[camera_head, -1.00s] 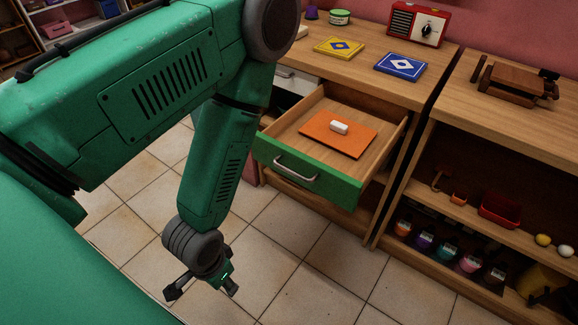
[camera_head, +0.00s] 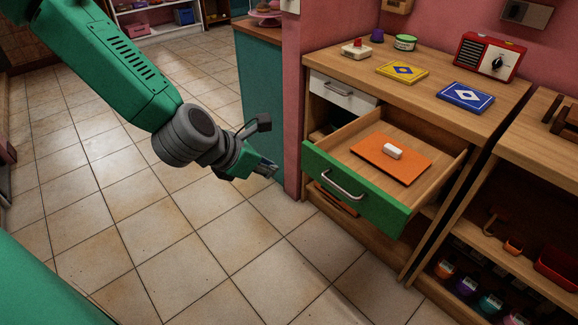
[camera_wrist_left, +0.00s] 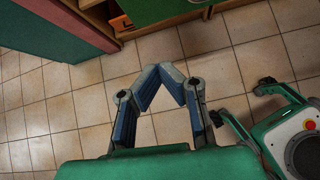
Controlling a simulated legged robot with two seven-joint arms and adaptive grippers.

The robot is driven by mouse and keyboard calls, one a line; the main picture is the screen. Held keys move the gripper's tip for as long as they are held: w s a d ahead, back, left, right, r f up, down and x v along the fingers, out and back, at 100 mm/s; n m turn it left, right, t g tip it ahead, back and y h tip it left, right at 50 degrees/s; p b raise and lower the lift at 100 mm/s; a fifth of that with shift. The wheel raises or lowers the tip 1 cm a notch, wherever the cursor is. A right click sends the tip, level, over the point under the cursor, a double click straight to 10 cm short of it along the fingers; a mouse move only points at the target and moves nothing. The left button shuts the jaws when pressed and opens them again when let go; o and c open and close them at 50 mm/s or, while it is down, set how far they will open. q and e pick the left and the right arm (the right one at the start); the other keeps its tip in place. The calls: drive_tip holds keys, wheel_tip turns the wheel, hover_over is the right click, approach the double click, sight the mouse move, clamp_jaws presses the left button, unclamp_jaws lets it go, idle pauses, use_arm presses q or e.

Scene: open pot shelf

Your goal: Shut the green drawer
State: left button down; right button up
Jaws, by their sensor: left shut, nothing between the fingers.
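The green drawer (camera_head: 355,188) is pulled far out of the wooden cabinet in the head view. Its green front has a silver bar handle (camera_head: 343,187). A green panel (camera_wrist_left: 155,10), likely the drawer front, shows at that view's top edge. My right gripper is not seen.
A closed white drawer (camera_head: 343,92) sits above and behind the green one. The cabinet top holds a yellow book (camera_head: 402,71), a blue book (camera_head: 465,96) and a red radio (camera_head: 487,57). A pink wall edge (camera_head: 292,120) stands left of the cabinet. Tiled floor ahead is clear.

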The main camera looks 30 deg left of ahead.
use_arm(q)
drive_tip(key=n, duration=0.1)
drive_tip(key=b, duration=0.3)
approach(311, 166)
drive_tip(key=x, duration=0.6)
drive_tip(key=shift+s+a+f, duration=0.15)
drive_tip(key=shift+s+f, duration=0.2)
drive_tip(key=shift+f, duration=0.15)
drive_tip(key=shift+w+d, duration=0.3)
drive_tip(key=shift+w, duration=0.3)
drive_tip(key=shift+w, duration=0.15)
